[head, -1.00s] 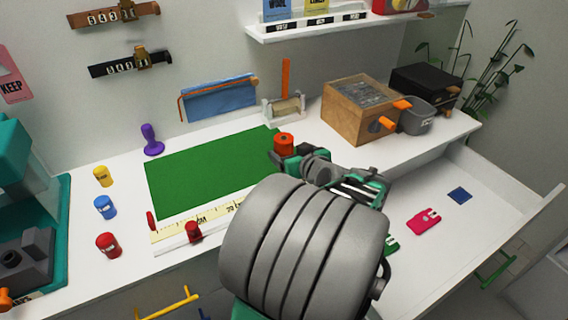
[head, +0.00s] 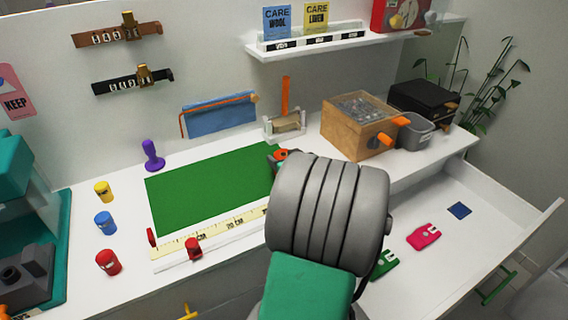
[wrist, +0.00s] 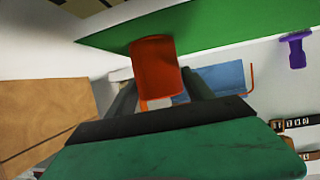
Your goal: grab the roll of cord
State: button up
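The likely roll of cord is an orange-red cylinder at the right end of the green mat (head: 205,185). In the head view only a small part of the roll (head: 281,154) shows; my arm hides the rest. In the wrist view the roll (wrist: 155,65) lies between the two dark fingers of my gripper (wrist: 158,88), one on each side. The fingertips look close to its sides, but I cannot tell whether they press on it. In the head view my arm hides most of the gripper.
A wooden box (head: 358,128) with orange handles, a grey bin (head: 415,135) and a roll holder (head: 285,127) stand behind. A ruler (head: 225,230) lies along the mat's front. The open drawer (head: 455,260) at right holds flat red, green and blue pieces.

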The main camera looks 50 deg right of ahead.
jog(key=c, duration=0.9)
jog(key=shift+c, duration=0.6)
jog(key=shift+r, duration=0.15)
